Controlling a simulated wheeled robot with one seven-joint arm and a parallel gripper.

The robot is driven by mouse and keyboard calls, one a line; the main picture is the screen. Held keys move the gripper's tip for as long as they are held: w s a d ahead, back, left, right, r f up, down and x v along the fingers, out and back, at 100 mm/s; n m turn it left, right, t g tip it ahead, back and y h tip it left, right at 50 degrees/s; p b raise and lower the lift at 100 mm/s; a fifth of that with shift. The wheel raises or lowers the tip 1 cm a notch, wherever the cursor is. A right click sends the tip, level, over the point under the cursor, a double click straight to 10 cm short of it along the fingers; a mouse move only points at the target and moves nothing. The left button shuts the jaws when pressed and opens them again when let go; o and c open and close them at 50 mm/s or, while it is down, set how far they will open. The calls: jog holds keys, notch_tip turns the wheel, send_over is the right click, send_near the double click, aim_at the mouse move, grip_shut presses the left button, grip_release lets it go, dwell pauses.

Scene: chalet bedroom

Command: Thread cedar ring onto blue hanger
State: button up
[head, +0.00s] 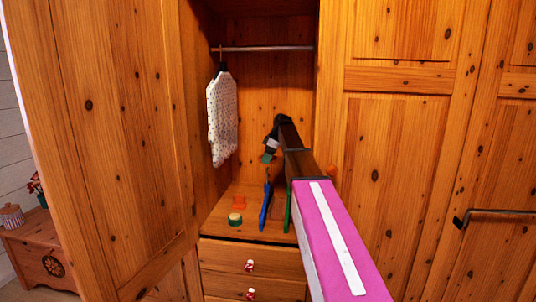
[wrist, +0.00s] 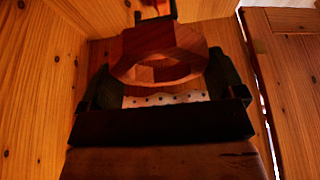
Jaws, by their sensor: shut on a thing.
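The cedar ring (wrist: 128,70) is a reddish-brown, many-sided wooden ring in the wrist view. It sits between the two dark fingers of my gripper (wrist: 163,88), which is shut on it. A dark upright piece stands at the ring's far edge; I cannot tell whether it passes through the ring. In the head view my gripper (head: 269,152) is inside the open wardrobe, and the ring is too small to make out there. The blue hanger (head: 265,206) stands upright and narrow just below my gripper, over the wardrobe floor. I cannot tell whether they touch.
A green hanger (head: 287,212) stands right of the blue one, partly behind my arm. A white dotted garment (head: 222,120) hangs from the metal rod (head: 265,48). An orange object (head: 239,202) and a green-and-yellow round object (head: 235,218) sit on the wardrobe floor. Wardrobe doors flank the opening.

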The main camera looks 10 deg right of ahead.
send_over(268, 182)
jog(key=shift+w+f, duration=0.2)
jog(key=shift+f, duration=3.2)
jog(key=o, duration=0.6)
jog(key=shift+o, duration=0.2)
jog(key=shift+d+r, duration=0.1)
jog(key=v, duration=1)
jog(key=shift+r, duration=0.25)
jog(key=shift+s, duration=0.1)
